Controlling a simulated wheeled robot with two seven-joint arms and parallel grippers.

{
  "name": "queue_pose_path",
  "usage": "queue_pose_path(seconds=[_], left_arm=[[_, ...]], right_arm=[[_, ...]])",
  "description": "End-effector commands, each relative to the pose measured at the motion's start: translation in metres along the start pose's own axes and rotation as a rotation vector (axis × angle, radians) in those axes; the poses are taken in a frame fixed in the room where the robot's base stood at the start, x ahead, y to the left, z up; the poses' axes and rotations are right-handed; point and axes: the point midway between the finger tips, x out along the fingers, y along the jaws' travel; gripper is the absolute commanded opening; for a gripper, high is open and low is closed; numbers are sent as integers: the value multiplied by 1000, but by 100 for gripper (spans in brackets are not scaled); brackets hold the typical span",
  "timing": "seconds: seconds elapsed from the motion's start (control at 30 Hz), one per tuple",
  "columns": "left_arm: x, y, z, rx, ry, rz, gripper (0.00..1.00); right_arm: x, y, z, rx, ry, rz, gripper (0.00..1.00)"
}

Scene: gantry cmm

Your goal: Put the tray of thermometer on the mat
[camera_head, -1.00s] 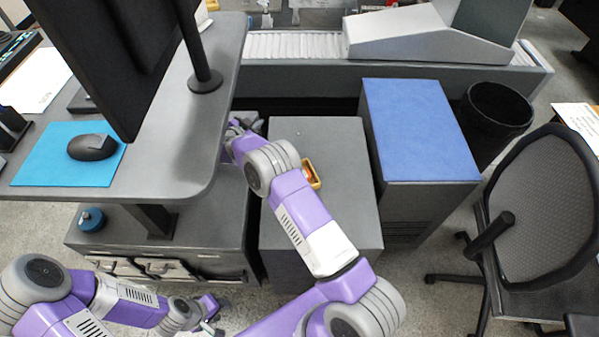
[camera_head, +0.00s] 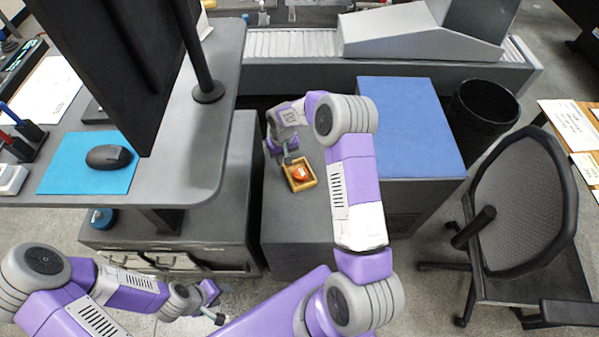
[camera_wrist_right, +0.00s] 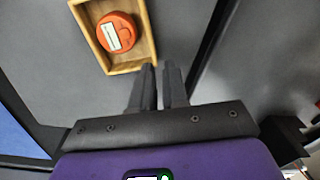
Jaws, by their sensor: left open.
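The tray (camera_head: 313,183) is a small square wooden box holding a round orange thermometer (camera_head: 300,174). It lies on a low grey cabinet; the wrist view also shows the tray (camera_wrist_right: 130,66) and the orange thermometer with a white label (camera_wrist_right: 117,33). My right gripper (camera_head: 291,152) is at the tray's far side. Its fingertips (camera_wrist_right: 160,66) are close together at one corner of the tray; whether they touch or grip the wall is unclear. My left gripper (camera_head: 216,304) is open, low at the lower left, away from the tray. A flat blue mat (camera_head: 405,125) covers the cabinet to the right.
A light blue pad with a mouse (camera_head: 75,178) lies on the left desk (camera_head: 190,150), beside a dark monitor. A black bin (camera_head: 485,108) and an office chair (camera_head: 520,205) stand at the right. A conveyor (camera_head: 290,45) runs behind. The blue surface is clear.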

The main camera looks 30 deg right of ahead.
Motion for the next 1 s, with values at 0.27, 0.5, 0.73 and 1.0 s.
queue_pose_path(seconds=[0.27, 0.5, 0.73, 1.0], left_arm=[[3, -1, 0, 0, 0, 0, 43], [7, -2, 0, 0, 0, 0, 43], [11, -4, 0, 0, 0, 0, 43], [10, -4, 0, 0, 0, 0, 43]], right_arm=[[20, 11, 10, -7, -36, 36, 14], [45, 11, 12, -8, -36, 34, 14], [74, 11, 13, -9, -33, 34, 14], [73, 11, 13, -8, -32, 34, 3]])
